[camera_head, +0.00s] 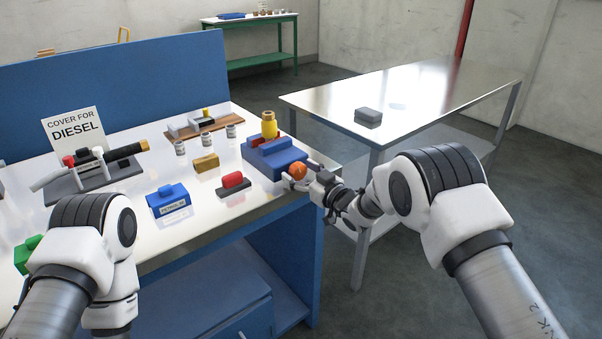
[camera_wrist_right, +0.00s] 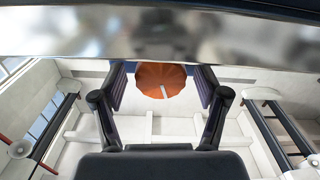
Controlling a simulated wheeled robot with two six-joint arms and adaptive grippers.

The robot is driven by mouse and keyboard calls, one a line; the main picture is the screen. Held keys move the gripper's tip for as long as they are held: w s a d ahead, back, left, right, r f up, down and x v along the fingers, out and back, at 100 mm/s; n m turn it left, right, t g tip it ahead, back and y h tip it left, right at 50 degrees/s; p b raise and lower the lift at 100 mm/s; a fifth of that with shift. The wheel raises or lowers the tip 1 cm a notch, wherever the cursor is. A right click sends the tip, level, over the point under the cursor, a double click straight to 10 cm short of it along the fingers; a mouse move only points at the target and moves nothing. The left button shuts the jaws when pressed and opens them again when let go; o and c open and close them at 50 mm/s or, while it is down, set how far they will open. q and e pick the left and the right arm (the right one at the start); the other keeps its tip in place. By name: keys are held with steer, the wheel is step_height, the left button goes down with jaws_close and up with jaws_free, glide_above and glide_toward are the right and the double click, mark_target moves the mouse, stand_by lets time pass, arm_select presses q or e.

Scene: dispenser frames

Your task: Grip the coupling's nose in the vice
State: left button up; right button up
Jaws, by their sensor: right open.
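The blue vice (camera_head: 262,160) sits at the right front corner of the near bench. A yellow stepped cylinder, which looks like the coupling (camera_head: 269,127), stands upright at the vice's jaws. Its lower end is hidden, so I cannot tell how tightly it is held. An orange knob (camera_head: 298,170) is at the vice's right end. My right gripper (camera_head: 297,180) is open at this knob. In the right wrist view the orange knob (camera_wrist_right: 160,78) lies between the two open fingers; contact is unclear. My left arm shows at lower left, but its gripper is out of view.
A red-topped block (camera_head: 233,182), a brass block (camera_head: 206,163) and a blue labelled block (camera_head: 168,202) lie left of the vice. Small grey jars (camera_head: 231,131) stand behind. A metal table (camera_head: 440,85) at right carries a grey box (camera_head: 368,116).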

steer(key=c, duration=1.2)
steer(key=shift+o, duration=0.2)
steer(key=m+p, duration=0.1)
steer(key=m, duration=0.1)
steer(key=shift+r+m, duration=0.1)
steer(key=shift+m, duration=1.1)
steer(key=o, duration=1.2)
steer(key=shift+c, duration=0.2)
steer(key=v, duration=1.2)
